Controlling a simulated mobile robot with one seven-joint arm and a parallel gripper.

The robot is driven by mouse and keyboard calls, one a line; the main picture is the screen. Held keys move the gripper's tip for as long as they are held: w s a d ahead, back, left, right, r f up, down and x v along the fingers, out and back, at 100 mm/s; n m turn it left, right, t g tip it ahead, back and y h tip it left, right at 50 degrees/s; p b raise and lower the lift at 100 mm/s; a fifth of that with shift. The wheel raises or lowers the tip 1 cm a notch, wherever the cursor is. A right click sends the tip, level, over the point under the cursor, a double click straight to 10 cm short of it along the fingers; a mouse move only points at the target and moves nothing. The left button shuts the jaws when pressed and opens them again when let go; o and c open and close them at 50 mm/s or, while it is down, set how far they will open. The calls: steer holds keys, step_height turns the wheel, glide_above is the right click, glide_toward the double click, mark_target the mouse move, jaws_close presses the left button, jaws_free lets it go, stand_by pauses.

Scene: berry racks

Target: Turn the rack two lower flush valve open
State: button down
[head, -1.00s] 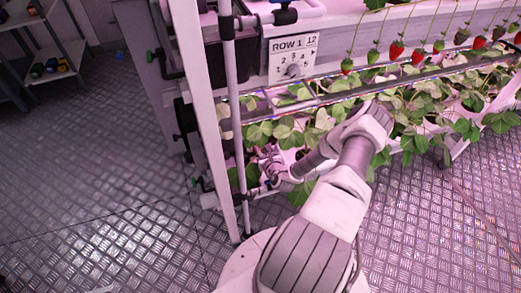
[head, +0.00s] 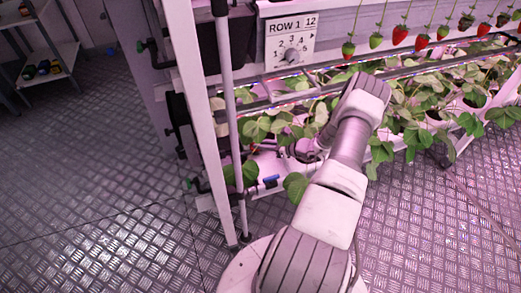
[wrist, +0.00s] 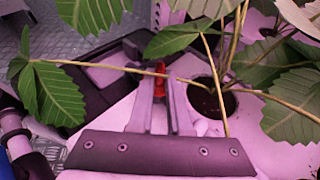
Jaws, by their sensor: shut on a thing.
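My gripper (wrist: 160,92) shows in the wrist view, its two fingers close together over the plant tray. A small red thing (wrist: 160,78) is between the fingertips; the fingers are shut on it, and I cannot tell what it is. In the head view leaves and my own arm hide most of my gripper. A blue handle (head: 270,181), perhaps the lower flush valve, shows on the low pipe at the near end of the rack, apart from my arm. Its exact turn is too small to tell.
Leafy plants (head: 290,128) fill the lower shelf, and stems cross close to the gripper. A white upright post (head: 190,100) and a grey pipe (head: 233,140) stand at the rack's left end. The floor at left is clear.

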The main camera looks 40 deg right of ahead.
steer(key=n+y, duration=0.1)
steer(key=n+g+y, duration=0.2)
steer(key=shift+w+d+f+n+b, duration=0.1)
steer(key=shift+w+d+n+b, duration=0.2)
steer(key=shift+d+b, duration=0.1)
steer(key=shift+w+d+n+g+y, duration=0.1)
steer(key=shift+w+n+g+y, duration=0.05)
steer(key=shift+n+g+y, duration=0.65)
steer(key=shift+w+d+n+g+y, duration=0.15)
steer(key=shift+n+g+y, duration=0.45)
steer(key=shift+n+g, duration=0.4)
steer(key=shift+w+n+g+y, duration=0.1)
steer(key=shift+n+g+y, duration=0.3)
steer(key=shift+n+g, duration=0.3)
steer(key=shift+a, duration=0.1)
steer(key=c, duration=0.9)
jaws_free()
steer(key=shift+o, duration=0.2)
steer(key=shift+m+t+h, duration=0.4)
steer(key=shift+m+t, duration=0.4)
steer(key=shift+m, duration=0.1)
